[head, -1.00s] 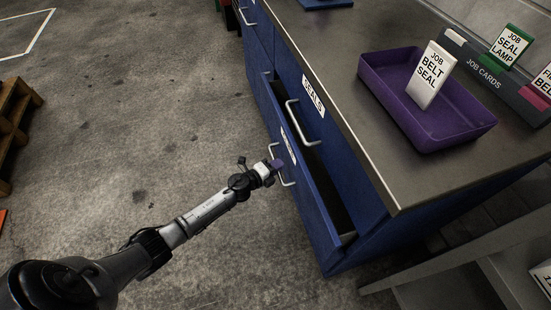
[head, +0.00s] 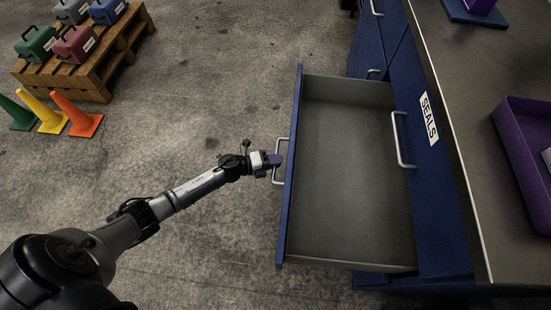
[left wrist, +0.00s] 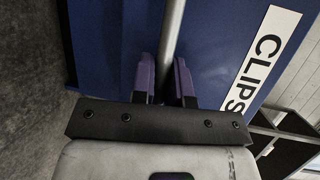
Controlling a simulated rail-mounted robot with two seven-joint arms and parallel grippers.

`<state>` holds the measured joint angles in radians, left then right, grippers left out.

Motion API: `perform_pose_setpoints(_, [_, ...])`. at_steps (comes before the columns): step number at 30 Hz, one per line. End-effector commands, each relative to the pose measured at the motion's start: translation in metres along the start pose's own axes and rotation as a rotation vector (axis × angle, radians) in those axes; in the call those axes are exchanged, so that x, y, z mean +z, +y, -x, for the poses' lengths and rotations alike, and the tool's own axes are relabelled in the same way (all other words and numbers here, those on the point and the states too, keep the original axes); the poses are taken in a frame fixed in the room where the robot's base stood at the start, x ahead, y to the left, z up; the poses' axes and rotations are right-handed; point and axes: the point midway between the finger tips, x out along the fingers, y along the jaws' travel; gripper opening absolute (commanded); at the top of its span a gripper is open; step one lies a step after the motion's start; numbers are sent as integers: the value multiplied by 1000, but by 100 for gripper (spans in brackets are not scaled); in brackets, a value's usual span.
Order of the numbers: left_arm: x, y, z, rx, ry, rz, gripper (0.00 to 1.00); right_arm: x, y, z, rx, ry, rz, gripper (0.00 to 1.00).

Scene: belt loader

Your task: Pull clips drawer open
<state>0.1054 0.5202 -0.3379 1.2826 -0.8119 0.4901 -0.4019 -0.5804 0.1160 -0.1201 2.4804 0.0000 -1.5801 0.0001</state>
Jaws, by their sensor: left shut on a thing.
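The clips drawer (head: 350,180) stands far out of the blue cabinet in the head view, and its grey inside looks empty. Its blue front also shows in the left wrist view (left wrist: 105,45) with a white CLIPS label (left wrist: 262,65). My left gripper (head: 276,160) is at the drawer's metal handle (head: 280,178). In the left wrist view its purple fingers (left wrist: 166,80) are on both sides of the handle bar (left wrist: 172,30), shut on it. My right gripper is in neither view.
The SEALS drawer front (head: 425,150) is above and right of the open drawer, flush with the cabinet. A purple tray (head: 515,150) sits on the worktop. Cones (head: 75,115) and a wooden pallet (head: 85,75) with several coloured cases stand far left. The floor between is clear.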

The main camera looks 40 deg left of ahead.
Motion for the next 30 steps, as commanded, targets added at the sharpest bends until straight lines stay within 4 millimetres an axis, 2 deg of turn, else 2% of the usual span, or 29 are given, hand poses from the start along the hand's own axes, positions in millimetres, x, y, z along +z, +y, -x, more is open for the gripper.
perform_pose_setpoints(16, [0, -1, 0, -4, 19, -4, 0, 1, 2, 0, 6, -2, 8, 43])
perform_pose_setpoints(17, [0, -1, 0, -4, 19, -4, 16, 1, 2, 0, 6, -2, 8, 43])
perform_pose_setpoints(24, [0, -1, 0, -3, 18, -3, 39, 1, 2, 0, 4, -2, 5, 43])
perform_pose_setpoints(30, [0, 0, 0, -2, 18, -3, 40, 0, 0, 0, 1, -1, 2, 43])
